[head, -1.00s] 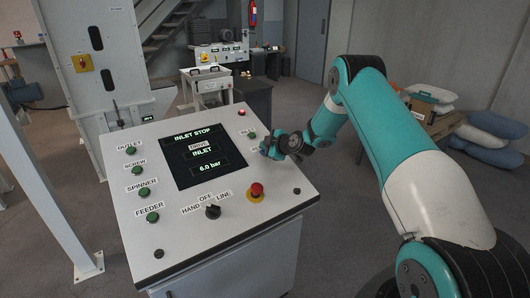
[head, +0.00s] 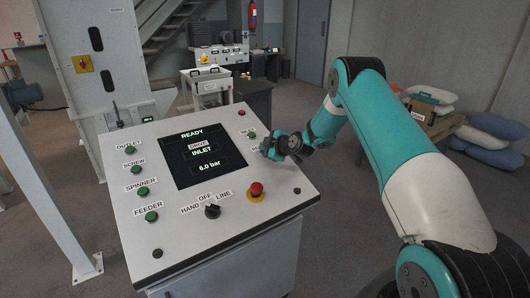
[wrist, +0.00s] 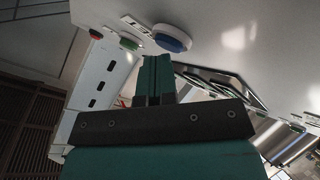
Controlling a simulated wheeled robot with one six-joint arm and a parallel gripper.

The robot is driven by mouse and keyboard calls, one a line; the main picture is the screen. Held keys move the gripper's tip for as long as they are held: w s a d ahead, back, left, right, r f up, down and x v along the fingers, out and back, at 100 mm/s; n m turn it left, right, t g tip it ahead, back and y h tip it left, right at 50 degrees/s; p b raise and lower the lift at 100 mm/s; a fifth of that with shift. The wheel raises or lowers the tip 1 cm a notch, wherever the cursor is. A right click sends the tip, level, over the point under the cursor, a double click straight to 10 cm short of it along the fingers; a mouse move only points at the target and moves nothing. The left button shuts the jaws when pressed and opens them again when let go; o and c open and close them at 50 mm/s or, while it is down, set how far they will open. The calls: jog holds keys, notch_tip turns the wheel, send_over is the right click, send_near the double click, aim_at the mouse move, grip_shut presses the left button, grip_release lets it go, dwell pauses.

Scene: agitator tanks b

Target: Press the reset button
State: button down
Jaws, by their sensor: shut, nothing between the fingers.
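The control panel (head: 235,225) has a sloped white top with a dark screen (head: 208,155) that reads READY, INLET, 6.0 bar. A round blue button (wrist: 173,38) shows in the wrist view just beyond my fingertips. A label partly in view sits beside it, too cut off to read. My gripper (wrist: 157,62) is shut and empty, its tips close to the blue button; I cannot tell whether they touch it. In the head view my gripper (head: 264,150) is at the panel's right side and hides the blue button.
A green button (head: 251,134) and a dark red lamp (head: 241,112) lie farther up the panel's right side. A red emergency stop (head: 256,189) and a black selector (head: 212,211) are nearer. Several green buttons line the left side.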

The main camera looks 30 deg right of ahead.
jog(key=shift+r, duration=0.1)
jog(key=shift+s+r, duration=0.3)
jog(key=shift+r, duration=0.4)
jog(key=shift+r, duration=0.1)
jog(key=r, duration=0.1)
jog(key=s+r+p, duration=0.1)
jog(key=r, duration=0.1)
jog(key=r+p, duration=0.1)
jog(key=shift+s+r, duration=0.25)
jog(key=shift+s, duration=0.05)
dwell(0.6)
